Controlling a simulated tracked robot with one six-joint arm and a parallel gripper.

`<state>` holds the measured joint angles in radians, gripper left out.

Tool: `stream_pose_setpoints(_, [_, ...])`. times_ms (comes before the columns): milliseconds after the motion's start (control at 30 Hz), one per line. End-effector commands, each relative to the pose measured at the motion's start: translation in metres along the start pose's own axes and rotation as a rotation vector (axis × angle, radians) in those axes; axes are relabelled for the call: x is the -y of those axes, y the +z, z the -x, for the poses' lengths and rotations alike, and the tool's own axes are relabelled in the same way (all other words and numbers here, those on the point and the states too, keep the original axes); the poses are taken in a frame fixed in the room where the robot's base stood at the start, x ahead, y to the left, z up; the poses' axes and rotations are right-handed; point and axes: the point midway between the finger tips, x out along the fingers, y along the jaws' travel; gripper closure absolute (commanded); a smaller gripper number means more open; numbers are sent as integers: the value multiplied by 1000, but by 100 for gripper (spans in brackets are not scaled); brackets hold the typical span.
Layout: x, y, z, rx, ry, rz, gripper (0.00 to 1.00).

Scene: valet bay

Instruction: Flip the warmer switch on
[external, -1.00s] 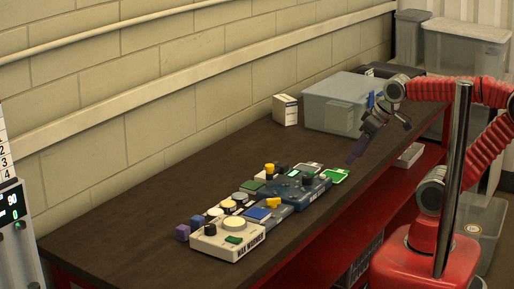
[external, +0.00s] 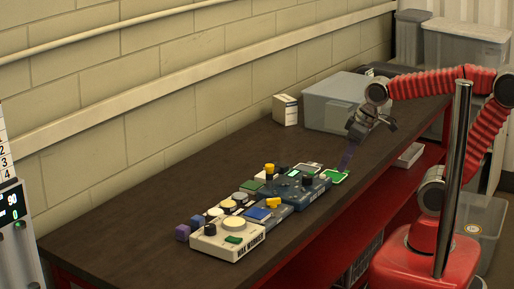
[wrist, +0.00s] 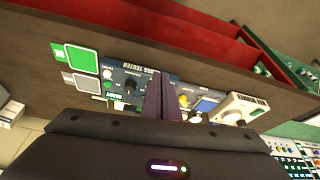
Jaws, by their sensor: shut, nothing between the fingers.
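The wax warmer (external: 222,246) is a cream box at the near end of the row of devices on the bench. It has a pale round top (external: 234,222), a black knob (external: 210,229) and a green switch-like part (external: 234,239); which way that part is set is too small to tell. My gripper (external: 345,166) is shut and empty, above the far end of the device row, well away from the warmer. Its dark fingers (wrist: 158,82) cover part of the blue tester in the wrist view.
A blue tester (external: 308,188) with a black knob and a green-edged pad (external: 335,177) lie nearest my gripper. A device with a yellow knob (external: 273,203) stands between tester and warmer. A grey bin (external: 325,118) stands behind. The front bench strip is clear.

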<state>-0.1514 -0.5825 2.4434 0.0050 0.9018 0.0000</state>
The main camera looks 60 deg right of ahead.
Motion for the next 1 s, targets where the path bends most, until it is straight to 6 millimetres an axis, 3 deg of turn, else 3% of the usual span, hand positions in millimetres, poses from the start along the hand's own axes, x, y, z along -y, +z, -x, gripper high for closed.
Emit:
stream_pose_setpoints(567, [85, -69, -19, 109, -106, 233, 100])
stream_pose_setpoints(1000, [169, -116, -34, 172, -200, 491, 100])
